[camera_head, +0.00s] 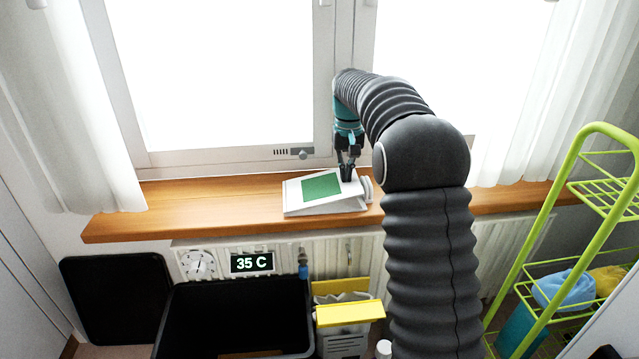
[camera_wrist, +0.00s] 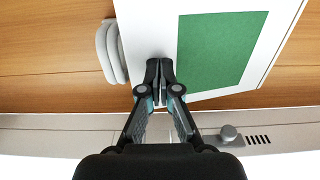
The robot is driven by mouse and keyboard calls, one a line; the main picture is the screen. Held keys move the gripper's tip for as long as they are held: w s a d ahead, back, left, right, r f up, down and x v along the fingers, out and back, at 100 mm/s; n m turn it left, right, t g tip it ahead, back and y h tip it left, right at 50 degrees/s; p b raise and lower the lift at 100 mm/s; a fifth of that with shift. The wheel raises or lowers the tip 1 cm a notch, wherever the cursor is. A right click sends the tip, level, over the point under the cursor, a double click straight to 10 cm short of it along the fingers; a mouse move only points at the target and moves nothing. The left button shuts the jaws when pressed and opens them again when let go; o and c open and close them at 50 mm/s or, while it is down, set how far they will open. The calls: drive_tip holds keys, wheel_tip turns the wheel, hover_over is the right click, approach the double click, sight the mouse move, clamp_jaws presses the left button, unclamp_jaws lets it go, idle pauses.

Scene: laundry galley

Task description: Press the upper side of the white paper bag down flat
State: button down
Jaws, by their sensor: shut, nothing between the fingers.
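The white paper bag (camera_head: 294,192) lies on the wooden window sill, with a green rectangle (camera_head: 321,187) on its upper side. Its upper side looks sloped in the head view. The bag (camera_wrist: 150,32) and the green rectangle (camera_wrist: 222,50) also show in the wrist view. White handles (camera_wrist: 112,50) stick out at one end of the bag. My gripper (camera_head: 347,178) is shut and empty, pointing down at the bag's upper side beside the green rectangle. In the wrist view its fingertips (camera_wrist: 159,66) overlap the white surface; I cannot tell whether they touch it.
The wooden sill (camera_head: 190,202) is clear left of the bag. The window frame (camera_head: 230,160) stands close behind. Below are a black bin (camera_head: 235,310), a display reading 35 C (camera_head: 251,263) and a yellow-lidded box (camera_head: 345,313). A green rack (camera_head: 560,220) stands at right.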

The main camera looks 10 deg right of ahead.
sight(345, 184)
drive_tip(key=shift+f+b, duration=0.8)
drive_tip(key=shift+f, duration=1.1)
wheel_tip(345, 184, up, 8)
drive_tip(key=p, duration=0.8)
drive_tip(key=shift+r, duration=1.15)
